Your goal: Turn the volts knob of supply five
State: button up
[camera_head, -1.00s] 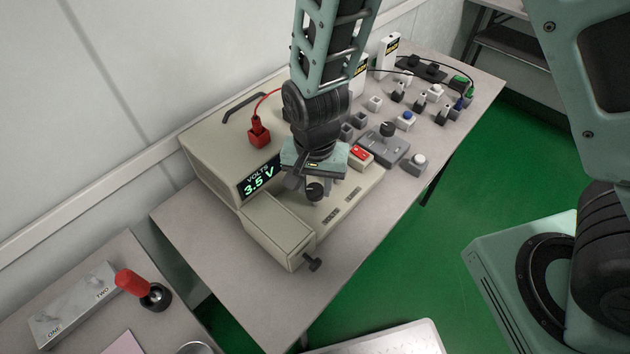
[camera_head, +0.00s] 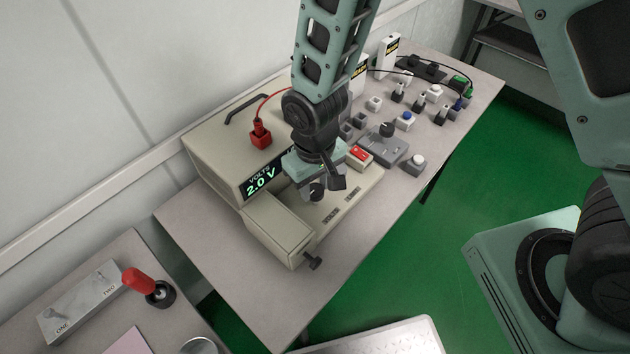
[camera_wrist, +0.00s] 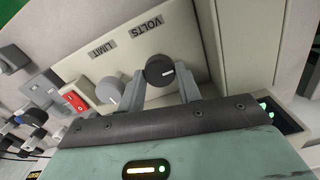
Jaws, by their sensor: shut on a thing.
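The supply is a beige box (camera_head: 215,165) with a lit display (camera_head: 263,182) reading VOLTS 2.0 V. The volts knob (camera_wrist: 160,70) is black with a pale pointer line and sits below the VOLTS label (camera_wrist: 147,27) in the wrist view. It also shows in the head view (camera_head: 317,193), partly covered by my gripper (camera_head: 321,187). My gripper (camera_wrist: 162,85) is shut on this knob, one finger on each side. A grey knob (camera_wrist: 109,91) by the LIMIT label (camera_wrist: 103,49) stands just outside one finger. No number five is readable on the supply.
A red rocker switch (camera_head: 360,154) is beside the gripper. A red plug (camera_head: 260,134) with a cable stands on the box. A grey box with a dark knob (camera_head: 387,130) and several small switches fill the table's far right. The table's front left (camera_head: 195,230) is clear.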

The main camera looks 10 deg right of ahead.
aim_at(315, 189)
jog(key=shift+n, duration=1)
jog(key=o, duration=1)
notch_tip(315, 189, up, 17)
jog(key=shift+r, duration=0.2)
